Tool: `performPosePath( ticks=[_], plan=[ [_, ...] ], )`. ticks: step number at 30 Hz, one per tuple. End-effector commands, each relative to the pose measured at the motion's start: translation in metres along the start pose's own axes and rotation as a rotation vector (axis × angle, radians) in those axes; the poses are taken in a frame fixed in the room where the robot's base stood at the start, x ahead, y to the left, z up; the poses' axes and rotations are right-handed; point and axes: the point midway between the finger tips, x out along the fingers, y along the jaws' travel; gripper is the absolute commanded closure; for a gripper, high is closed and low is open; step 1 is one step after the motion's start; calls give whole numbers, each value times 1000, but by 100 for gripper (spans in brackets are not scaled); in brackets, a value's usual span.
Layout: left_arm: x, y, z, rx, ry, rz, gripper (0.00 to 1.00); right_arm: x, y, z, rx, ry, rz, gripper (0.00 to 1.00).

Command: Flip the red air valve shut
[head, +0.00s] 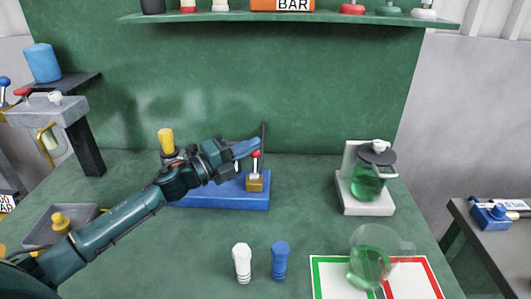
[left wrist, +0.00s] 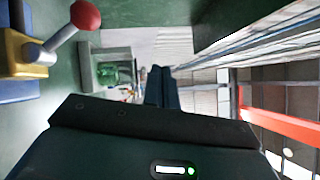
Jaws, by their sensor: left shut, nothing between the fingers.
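The red air valve is a brass block (head: 257,184) on a blue base (head: 225,197), with a lever ending in a red ball (head: 256,153). In the head view the lever stands roughly upright. In the left wrist view the red ball (left wrist: 85,14), silver lever and brass block (left wrist: 20,55) are at upper left. My left gripper (head: 253,148) is shut and empty, its fingertips overlapping the ball's edge in the head view. In the left wrist view the fingertips (left wrist: 160,85) are apart from the ball. My right gripper is not in view.
A yellow knob (head: 166,141) rises at the base's left, partly behind my arm. A thin dark rod (head: 263,137) stands behind the valve. A flask stand (head: 365,207) is to the right. White (head: 242,263) and blue (head: 280,261) pegs and a round flask (head: 369,266) are in front.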

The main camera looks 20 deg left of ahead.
Motion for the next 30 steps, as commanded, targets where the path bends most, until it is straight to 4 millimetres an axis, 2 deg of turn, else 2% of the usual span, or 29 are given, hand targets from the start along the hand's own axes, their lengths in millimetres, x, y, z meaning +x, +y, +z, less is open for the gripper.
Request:
performPosePath(
  ticks=[3,9,30],
  plan=[
    [-19,-11,7,2,1,2,100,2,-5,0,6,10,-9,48],
    [-35,-23,14,0,0,0,100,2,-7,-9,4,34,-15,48],
    [-38,-26,15,-1,0,-1,100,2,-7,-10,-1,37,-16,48]
  ],
)
